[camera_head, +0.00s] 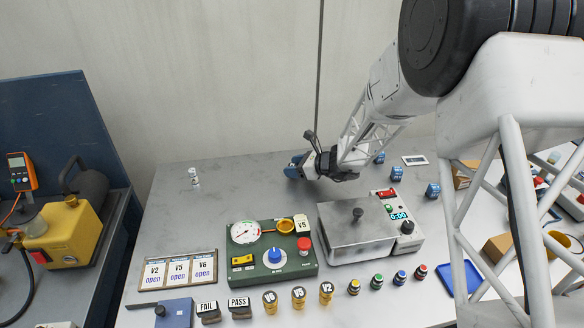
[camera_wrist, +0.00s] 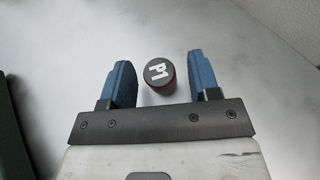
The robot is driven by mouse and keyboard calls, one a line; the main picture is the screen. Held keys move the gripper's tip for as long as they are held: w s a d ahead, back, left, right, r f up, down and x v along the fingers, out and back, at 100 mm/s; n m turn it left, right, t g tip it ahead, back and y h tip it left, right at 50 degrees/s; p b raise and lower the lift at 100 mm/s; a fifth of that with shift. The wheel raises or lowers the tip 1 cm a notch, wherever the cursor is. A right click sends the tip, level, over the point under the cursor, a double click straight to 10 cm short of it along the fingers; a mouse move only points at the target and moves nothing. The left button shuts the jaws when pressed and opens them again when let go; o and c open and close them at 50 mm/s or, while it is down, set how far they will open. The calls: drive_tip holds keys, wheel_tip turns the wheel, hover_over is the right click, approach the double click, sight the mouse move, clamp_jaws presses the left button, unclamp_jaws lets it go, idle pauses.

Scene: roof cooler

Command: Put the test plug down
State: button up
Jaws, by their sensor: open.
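The test plug (camera_wrist: 159,77) shows in the wrist view as a short cylinder with a dark grey top marked "P1" and a dark red side. It stands upright on the grey bench between the two blue fingers of my gripper (camera_wrist: 159,62). The fingers are open, with a visible gap on each side of the plug, and seem not to touch it. In the head view my gripper (camera_head: 294,169) is low over the back middle of the bench (camera_head: 235,185). The plug is hidden there behind the gripper.
A green gauge box (camera_head: 272,249) and a steel lidded unit (camera_head: 345,240) stand in front of my gripper. Several small blue blocks (camera_head: 396,174) are to its right. A small white bottle (camera_head: 194,177) stands at back left. The bench between bottle and gripper is clear.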

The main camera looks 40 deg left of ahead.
drive_tip(key=v, duration=1.1)
idle(0.7)
drive_tip(key=shift+d+r, duration=0.35)
drive_tip(key=shift+d, duration=0.05)
drive_tip(key=s+d+r+n+h, duration=0.25)
drive_tip(key=s+d+r, duration=0.2)
drive_tip(key=d, duration=0.45)
drive_tip(key=s+d+r+n+t+h, duration=0.1)
drive_tip(key=s+d+r+n, duration=0.2)
drive_tip(key=d+r, duration=0.5)
drive_tip(key=s+d+r+n+h, duration=0.2)
drive_tip(key=s+d+r+n, duration=0.15)
drive_tip(key=d, duration=0.75)
drive_tip(key=s+d+r+n+t+h, duration=0.1)
drive_tip(key=s+d+n+t+h, duration=0.1)
drive_tip(key=s+d, duration=0.8)
drive_tip(key=s+d+r+n+t+h, duration=0.1)
drive_tip(key=s+d+n+h, duration=0.3)
drive_tip(key=s+d, duration=0.7)
drive_tip(key=d+t+h, duration=0.1)
drive_tip(key=d+h, duration=0.1)
drive_tip(key=d, duration=0.3)
drive_tip(key=shift+s+d+r+n, duration=0.15)
drive_tip(key=shift+s+r+n, duration=0.1)
drive_tip(key=shift+r+n, duration=0.05)
